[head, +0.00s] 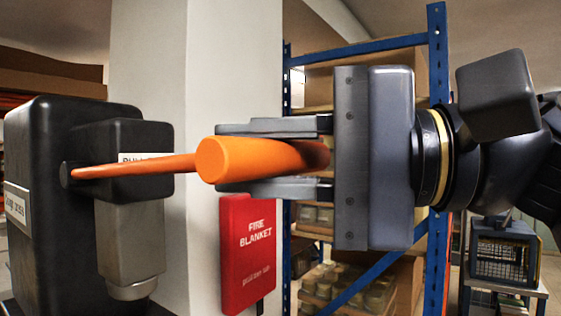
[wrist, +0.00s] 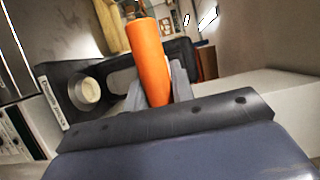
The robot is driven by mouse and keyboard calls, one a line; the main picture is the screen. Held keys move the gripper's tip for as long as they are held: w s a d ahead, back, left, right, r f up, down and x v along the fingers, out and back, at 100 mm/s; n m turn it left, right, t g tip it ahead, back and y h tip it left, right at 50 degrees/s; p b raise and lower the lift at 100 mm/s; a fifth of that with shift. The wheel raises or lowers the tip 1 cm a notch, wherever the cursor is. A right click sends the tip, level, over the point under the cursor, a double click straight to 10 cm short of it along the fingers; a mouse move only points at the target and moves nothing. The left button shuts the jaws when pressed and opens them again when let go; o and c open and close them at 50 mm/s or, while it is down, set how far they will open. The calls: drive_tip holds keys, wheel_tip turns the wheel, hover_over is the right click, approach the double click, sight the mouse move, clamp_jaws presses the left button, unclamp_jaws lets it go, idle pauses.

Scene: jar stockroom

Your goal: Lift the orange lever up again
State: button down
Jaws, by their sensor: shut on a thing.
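The orange lever (head: 240,161) sticks out sideways from a black machine (head: 50,190) at the left of the head view. Its thin rod runs from the machine's pivot and thickens into a rounded handle. The rod lies near level, rising slightly toward the handle. My gripper (head: 270,158) comes in from the right, with one finger above and one below the handle, shut on it. In the wrist view the lever (wrist: 148,60) stands between my gripper's fingers (wrist: 160,92). The handle's far end is hidden between the fingers.
A red fire blanket case (head: 248,255) hangs on the white pillar (head: 235,60) behind and below my gripper. A blue-framed rack (head: 437,60) with jars stands behind. A wire-fronted crate (head: 503,250) sits on a small stand at the lower right.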

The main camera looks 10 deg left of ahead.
sight(298, 153)
drive_tip(key=shift+r, duration=0.2)
drive_tip(key=c, duration=1.2)
unclamp_jaws()
drive_tip(key=shift+w+d+b, duration=0.1)
drive_tip(key=shift+d+b, duration=0.45)
drive_tip(key=shift+d, duration=1.75)
drive_tip(key=d, duration=0.6)
drive_tip(key=shift+b, duration=0.4)
drive_tip(key=shift+r, duration=0.1)
drive_tip(key=shift+a+p, duration=0.8)
drive_tip(key=shift+a, duration=3.9)
